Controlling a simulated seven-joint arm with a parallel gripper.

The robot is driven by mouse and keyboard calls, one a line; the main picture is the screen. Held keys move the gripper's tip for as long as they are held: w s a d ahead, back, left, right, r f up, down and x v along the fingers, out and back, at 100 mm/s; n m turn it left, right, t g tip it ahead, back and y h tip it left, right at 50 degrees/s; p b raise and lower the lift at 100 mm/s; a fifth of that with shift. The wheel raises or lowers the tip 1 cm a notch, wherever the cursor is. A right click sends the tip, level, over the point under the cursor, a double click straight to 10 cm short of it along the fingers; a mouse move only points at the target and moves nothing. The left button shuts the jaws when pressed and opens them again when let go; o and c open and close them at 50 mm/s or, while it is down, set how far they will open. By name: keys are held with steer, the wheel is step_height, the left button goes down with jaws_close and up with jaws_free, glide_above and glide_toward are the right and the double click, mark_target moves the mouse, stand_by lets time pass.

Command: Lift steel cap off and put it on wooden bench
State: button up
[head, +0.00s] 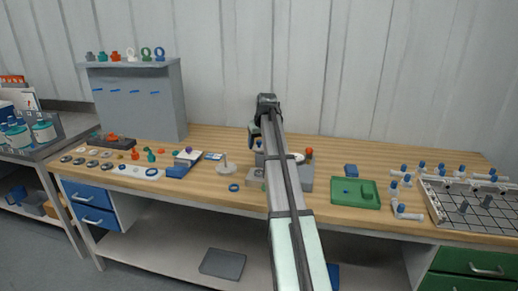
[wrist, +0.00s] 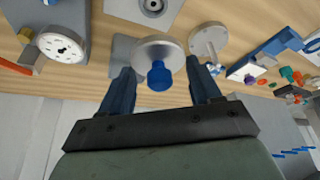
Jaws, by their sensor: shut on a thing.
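The steel cap (wrist: 146,52) is a round metal disc with a blue knob (wrist: 159,76) on it. It shows in the wrist view between the two blue fingers of my gripper (wrist: 160,70). In the head view my arm hides the cap and most of the gripper. The wooden bench (head: 340,226) runs across the head view, with its bare wood also in the wrist view (wrist: 105,20).
A steel disc with a post (head: 226,169) stands left of my arm, near a blue ring (head: 234,188). Bare wood shows along the front.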

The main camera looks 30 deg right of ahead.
steer(key=shift+r, duration=1.2)
steer(key=shift+w+a+r, duration=0.1)
steer(key=shift+a, duration=0.2)
steer(key=w+a+f+n, duration=0.1)
steer(key=w+a+f, duration=0.2)
steer(key=a, duration=0.3)
steer(key=w+a+f+n+y, duration=0.1)
steer(key=w+a+f, duration=0.15)
steer(key=a, duration=0.25)
steer(key=w+a+f+n, duration=0.1)
steer(key=w+a+f, duration=0.15)
steer(key=a, duration=0.35)
steer(key=shift+n+y, duration=0.3)
steer(key=shift+n, duration=0.4)
steer(key=shift+w+f, duration=0.15)
steer(key=shift+f, duration=4.75)
steer(key=shift+f, duration=0.1)
steer(key=o, duration=1.2)
